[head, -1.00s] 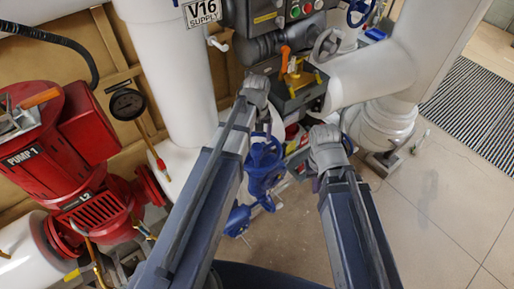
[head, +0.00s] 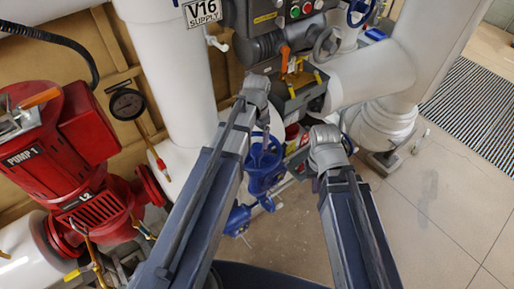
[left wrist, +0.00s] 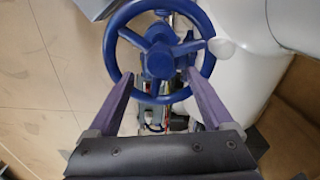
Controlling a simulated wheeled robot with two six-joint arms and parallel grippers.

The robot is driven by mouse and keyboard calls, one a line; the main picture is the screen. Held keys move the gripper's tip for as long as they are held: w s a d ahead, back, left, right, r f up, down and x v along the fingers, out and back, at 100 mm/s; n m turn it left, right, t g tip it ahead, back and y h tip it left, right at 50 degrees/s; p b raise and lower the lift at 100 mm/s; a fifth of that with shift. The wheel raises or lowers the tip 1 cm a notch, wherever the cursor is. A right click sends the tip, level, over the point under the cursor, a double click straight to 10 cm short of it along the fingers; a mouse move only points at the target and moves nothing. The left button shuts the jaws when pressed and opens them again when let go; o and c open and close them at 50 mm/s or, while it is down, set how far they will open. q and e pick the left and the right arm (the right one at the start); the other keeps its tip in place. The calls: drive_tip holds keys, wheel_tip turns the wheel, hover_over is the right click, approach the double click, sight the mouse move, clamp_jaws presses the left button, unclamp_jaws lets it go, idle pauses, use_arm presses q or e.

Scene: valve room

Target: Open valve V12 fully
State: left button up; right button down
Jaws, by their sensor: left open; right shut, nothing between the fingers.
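A blue valve with a spoked handwheel (head: 264,160) stands between my two arms in the head view. No V12 label is readable on it. In the left wrist view the blue handwheel (left wrist: 157,50) is large, with its hub and spokes facing the camera. My left gripper (left wrist: 159,80) is open, its two purple fingers spread apart over the lower part of the wheel's rim. I cannot tell whether they touch it.
A V16 SUPPLY sign (head: 202,12) hangs on a white pipe at the top. Red PUMP 1 (head: 75,150) stands at the left with a gauge (head: 127,104) beside it. A dark box with an orange handle (head: 285,58) lies beyond my arms.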

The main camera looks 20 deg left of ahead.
use_arm(q)
drive_tip(key=m, duration=0.5)
drive_tip(key=shift+m, duration=0.4)
drive_tip(key=m, duration=0.4)
drive_tip(key=shift+m, duration=0.4)
drive_tip(key=shift+m, duration=0.5)
